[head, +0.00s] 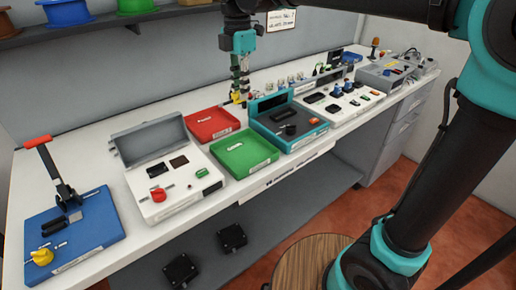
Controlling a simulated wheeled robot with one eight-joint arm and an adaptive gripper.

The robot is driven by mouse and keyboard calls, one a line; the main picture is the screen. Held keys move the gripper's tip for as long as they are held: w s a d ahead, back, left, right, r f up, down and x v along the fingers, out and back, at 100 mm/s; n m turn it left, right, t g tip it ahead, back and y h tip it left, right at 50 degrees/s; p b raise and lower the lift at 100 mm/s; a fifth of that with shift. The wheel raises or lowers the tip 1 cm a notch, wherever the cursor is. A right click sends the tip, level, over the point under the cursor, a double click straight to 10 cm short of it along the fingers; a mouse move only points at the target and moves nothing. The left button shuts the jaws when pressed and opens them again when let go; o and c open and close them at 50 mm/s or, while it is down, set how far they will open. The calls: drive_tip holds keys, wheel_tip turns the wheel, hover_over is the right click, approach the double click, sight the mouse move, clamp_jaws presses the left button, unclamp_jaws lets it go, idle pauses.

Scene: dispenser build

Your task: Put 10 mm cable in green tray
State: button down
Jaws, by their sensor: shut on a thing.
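The green tray (262,160) lies on the white bench in the middle of the head view, with a small pale mark or piece in it. My gripper (241,97) points down above the far part of the bench, behind the green tray and to the right of the red tray. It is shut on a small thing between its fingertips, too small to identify. I cannot make out the 10 mm cable for certain.
The red tray (194,132) lies behind the green tray. A grey-white dispenser (178,200) stands left, a teal one (297,142) right, and a white one (350,112) beyond. A blue lever press (95,238) is at the near left. Several small parts stand along the back.

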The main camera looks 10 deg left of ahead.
wheel_tip(320, 180, down, 20)
drive_tip(key=shift+r, duration=0.1)
idle(0.5)
drive_tip(key=c, duration=1.5)
unclamp_jaws()
wheel_tip(320, 180, up, 12)
drive_tip(key=shift+d, duration=0.1)
